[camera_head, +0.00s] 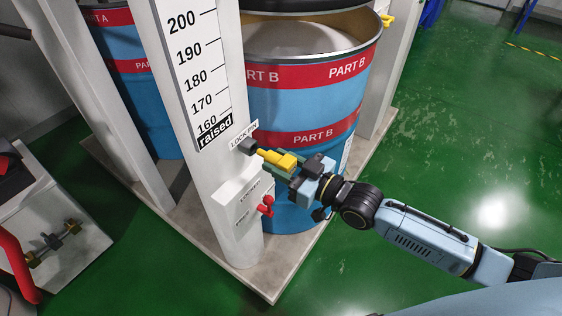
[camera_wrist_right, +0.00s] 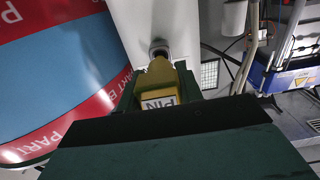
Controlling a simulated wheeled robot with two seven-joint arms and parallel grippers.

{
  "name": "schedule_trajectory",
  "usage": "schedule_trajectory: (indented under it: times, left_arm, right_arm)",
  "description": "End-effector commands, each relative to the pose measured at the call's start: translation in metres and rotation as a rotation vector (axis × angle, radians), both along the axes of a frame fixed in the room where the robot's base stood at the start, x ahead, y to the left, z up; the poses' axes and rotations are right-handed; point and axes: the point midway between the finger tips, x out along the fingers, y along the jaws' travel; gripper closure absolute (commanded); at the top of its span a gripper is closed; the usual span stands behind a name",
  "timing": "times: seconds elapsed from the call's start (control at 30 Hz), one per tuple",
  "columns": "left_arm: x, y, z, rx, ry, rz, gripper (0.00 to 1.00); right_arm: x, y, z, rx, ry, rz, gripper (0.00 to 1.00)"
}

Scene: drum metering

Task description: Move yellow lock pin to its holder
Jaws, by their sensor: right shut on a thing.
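The yellow lock pin (camera_head: 278,157) is in the jaws of my right gripper (camera_head: 290,166), which is shut on it. The pin lies nearly level and points left at a dark round socket (camera_head: 247,146) on the white column, under a "LOCK PIN" label (camera_head: 243,135). In the right wrist view, the yellow pin (camera_wrist_right: 158,88) with its "PIN" label lies beyond the dark jaws, and its far end meets or nearly meets the socket (camera_wrist_right: 159,47). I cannot tell whether the tip is inside it. My left gripper is not in view.
The white column (camera_head: 190,80) carries a scale with a "raised" mark. A red lever (camera_head: 267,205) sits on its lower box, below my gripper. A blue "PART B" drum (camera_head: 300,110) stands close behind. Green floor (camera_head: 470,130) is open at right.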

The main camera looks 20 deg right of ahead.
Motion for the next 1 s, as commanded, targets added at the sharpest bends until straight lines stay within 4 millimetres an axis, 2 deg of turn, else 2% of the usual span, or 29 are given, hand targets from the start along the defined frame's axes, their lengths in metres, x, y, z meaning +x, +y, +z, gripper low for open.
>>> schedule_trajectory:
  times: [1.0]
  left_arm:
    - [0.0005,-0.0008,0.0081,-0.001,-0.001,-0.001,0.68]
  right_arm:
    - [0.0002,0.0001,0.0010,0.000,-0.002,0.000,1.00]
